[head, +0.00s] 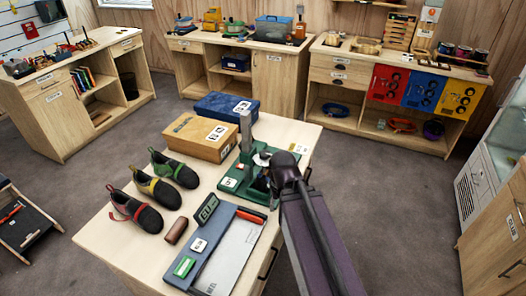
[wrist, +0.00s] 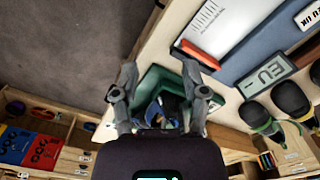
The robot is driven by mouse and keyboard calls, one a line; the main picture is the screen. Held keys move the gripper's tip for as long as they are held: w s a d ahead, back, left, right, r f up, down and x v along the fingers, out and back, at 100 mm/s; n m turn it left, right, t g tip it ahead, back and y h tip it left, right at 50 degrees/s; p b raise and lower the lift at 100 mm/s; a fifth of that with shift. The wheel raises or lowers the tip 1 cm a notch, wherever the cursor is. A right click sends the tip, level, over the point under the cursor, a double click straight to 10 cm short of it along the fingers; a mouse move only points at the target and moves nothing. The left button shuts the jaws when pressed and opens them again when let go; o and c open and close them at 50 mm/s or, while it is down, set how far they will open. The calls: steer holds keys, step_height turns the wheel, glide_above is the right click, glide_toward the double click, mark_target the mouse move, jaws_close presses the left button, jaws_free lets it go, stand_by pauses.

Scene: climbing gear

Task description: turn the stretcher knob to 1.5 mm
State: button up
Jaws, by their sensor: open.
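The stretcher (head: 232,183) is a green stand with a grey upright post and a white number label, on the front table. It also shows in the wrist view (wrist: 151,76) between and beyond my fingers, with blue and dark parts inside it. My gripper (head: 265,160) is over the right side of the stretcher. In the wrist view my gripper (wrist: 158,68) has its two grey fingers spread wide, with nothing clearly held between them. I cannot make out the knob or its scale; my gripper and arm cover part of the stretcher.
On the same table (head: 98,232) are three climbing shoes (head: 175,168), a cardboard box (head: 200,136), a blue box (head: 227,106), a sizing board (head: 228,250) with a small display (head: 205,209), and a brown roller (head: 175,230). Open carpet surrounds the table.

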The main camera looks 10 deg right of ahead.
steer(key=shift+o, duration=0.8)
steer(key=shift+d, duration=0.15)
steer(key=o, duration=0.4)
steer(key=shift+o, duration=0.2)
steer(key=shift+w+d+r, duration=0.1)
steer(key=shift+w+r, duration=0.05)
steer(key=shift+w, duration=0.05)
steer(key=n+y+p, duration=0.5)
steer(key=n+p, duration=0.6)
steer(key=n, duration=0.9)
glide_toward(265, 153)
step_height(265, 153, up, 4)
steer(key=w+d, duration=0.1)
steer(key=shift+d+r+g, duration=0.1)
steer(key=shift+d+g, duration=0.05)
steer(key=shift+g, duration=0.25)
steer(key=b+x, duration=0.8)
steer(key=x, duration=0.1)
steer(key=b+x, duration=0.4)
steer(key=b, duration=0.1)
steer(key=shift+d+f, duration=0.15)
steer(key=shift+f, duration=0.3)
